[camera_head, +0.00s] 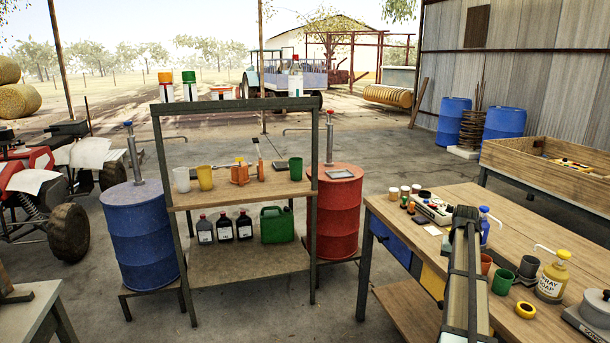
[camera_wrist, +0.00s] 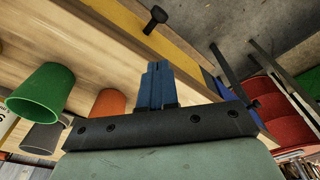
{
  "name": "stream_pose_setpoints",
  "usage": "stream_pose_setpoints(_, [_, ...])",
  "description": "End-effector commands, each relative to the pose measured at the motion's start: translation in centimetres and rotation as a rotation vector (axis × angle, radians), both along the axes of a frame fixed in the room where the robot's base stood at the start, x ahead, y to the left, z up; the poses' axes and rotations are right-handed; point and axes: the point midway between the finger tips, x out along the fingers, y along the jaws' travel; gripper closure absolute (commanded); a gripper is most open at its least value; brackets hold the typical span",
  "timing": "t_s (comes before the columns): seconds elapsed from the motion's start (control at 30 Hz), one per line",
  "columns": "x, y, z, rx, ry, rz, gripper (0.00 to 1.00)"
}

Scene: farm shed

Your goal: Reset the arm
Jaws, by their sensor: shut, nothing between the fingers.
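My gripper (camera_wrist: 156,85) shows in the wrist view with its two dark blue fingers pressed together and nothing between them. It is over the wooden workbench, near its front edge. In the head view my arm reaches up over the right-hand workbench (camera_head: 385,212), and the fingers cannot be made out there. A green cup (camera_wrist: 42,92), an orange cup (camera_wrist: 108,104) and a grey cup (camera_wrist: 42,137) stand to the left of the fingers in the wrist view. They appear apart from the fingers.
The bench also holds a soap bottle (camera_head: 552,276), a blue bottle (camera_head: 484,226), a yellow ring (camera_head: 525,310) and a scale (camera_head: 597,311). A shelf rack (camera_head: 250,262) with cups and bottles stands left, between a blue drum (camera_head: 143,235) and a red drum (camera_head: 338,215). Concrete floor lies between.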

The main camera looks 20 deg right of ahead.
Motion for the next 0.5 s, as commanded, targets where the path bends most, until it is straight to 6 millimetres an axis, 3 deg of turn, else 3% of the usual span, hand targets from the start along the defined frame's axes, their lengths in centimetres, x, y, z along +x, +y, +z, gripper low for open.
stream_pose_setpoints(0.03, [0.5,3.3,-1.9,0.005,0.006,0.034,1.00])
stream_pose_setpoints(0.27, [2.4,15.0,-8.8,0.019,0.027,0.172,1.00])
stream_pose_setpoints(0.5, [1.7,26.9,-15.1,0.031,0.052,0.315,1.00])
